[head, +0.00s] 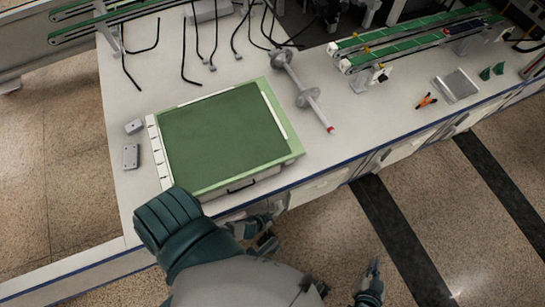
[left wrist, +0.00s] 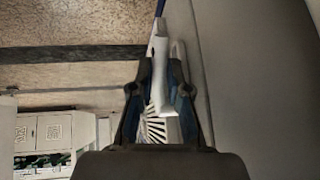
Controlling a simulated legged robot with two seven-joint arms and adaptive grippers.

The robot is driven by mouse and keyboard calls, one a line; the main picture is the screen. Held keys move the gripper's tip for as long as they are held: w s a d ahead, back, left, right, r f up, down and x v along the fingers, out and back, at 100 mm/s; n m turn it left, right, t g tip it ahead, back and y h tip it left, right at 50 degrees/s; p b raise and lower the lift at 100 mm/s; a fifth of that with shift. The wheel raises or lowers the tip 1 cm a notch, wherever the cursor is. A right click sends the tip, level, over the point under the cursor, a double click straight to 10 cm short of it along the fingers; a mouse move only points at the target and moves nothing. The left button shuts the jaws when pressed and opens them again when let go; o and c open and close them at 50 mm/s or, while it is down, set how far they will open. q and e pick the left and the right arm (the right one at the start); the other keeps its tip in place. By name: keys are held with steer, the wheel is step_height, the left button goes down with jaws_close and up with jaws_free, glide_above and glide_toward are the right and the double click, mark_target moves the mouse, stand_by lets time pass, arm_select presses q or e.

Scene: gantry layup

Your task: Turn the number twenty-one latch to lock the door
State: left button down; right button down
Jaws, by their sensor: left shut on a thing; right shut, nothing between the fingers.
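My left gripper (head: 266,222) is at the front edge of the white workbench, low beside its cabinet fronts, partly hidden by my teal arm. In the left wrist view, my left gripper (left wrist: 160,97) has its dark fingers on both sides of a white, elongated latch-like piece (left wrist: 159,72) and is shut on it. No number is readable on this piece, and the door behind it cannot be made out clearly. My right gripper (head: 373,271) is shut and empty, over the floor in front of the bench and apart from it.
The workbench (head: 240,60) carries a green-topped tray (head: 225,135), a grey rod with discs (head: 302,92), green conveyors (head: 415,40) and orange-handled pliers (head: 427,100). Cabinet fronts (head: 405,152) line its front. The speckled floor (head: 450,220) at right is clear.

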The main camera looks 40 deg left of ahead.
arm_select(q)
steer(key=shift+s+a, duration=0.1)
steer(key=c, duration=1.1)
jaws_free()
steer(key=shift+c, duration=0.2)
steer(key=v, duration=1.1)
steer(key=shift+s+r, duration=0.2)
steer(key=shift+r, duration=0.1)
